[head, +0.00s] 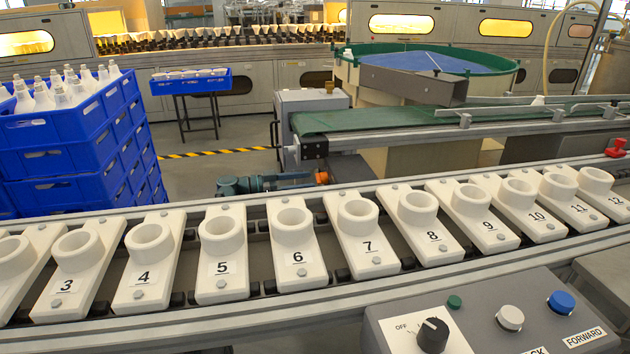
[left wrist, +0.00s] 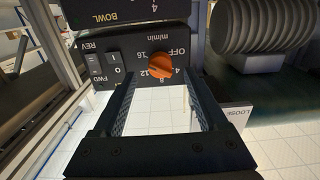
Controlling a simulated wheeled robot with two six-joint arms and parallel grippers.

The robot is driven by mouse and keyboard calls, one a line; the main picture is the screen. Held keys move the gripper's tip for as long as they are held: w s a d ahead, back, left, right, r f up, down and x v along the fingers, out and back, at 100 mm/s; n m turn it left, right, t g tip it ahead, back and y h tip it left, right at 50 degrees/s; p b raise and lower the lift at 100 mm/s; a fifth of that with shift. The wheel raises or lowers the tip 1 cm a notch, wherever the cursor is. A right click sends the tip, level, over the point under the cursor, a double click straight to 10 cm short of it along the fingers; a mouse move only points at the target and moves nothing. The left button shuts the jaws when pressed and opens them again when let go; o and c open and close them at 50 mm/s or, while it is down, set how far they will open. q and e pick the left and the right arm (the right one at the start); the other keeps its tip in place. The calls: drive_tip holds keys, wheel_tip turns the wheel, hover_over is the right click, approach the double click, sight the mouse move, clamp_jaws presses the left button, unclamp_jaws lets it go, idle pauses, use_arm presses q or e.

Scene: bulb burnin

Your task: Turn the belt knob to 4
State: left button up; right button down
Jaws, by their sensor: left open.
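The orange belt knob (left wrist: 160,66) is on a dark panel in the left wrist view. Around it are OFF, 4, 8, 12, 16 and m/min. The knob lies at a slant, and I cannot tell which mark it points to. My left gripper (left wrist: 163,84) is open, with its two black fingers pointing at the panel. The knob appears between the fingertips. They do not visibly grip it, and the remaining distance is unclear. Neither gripper can be made out in the head view.
A FWD/REV rocker switch (left wrist: 104,66) sits left of the knob, and a BOWL panel (left wrist: 130,12) is above. A ribbed grey cylinder (left wrist: 265,28) is at right. In the head view, numbered white holders (head: 297,257) line a conveyor before a control box (head: 480,310).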

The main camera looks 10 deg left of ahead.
sight(322, 179)
use_arm(q)
drive_tip(key=shift+x, duration=1.9)
clamp_jaws()
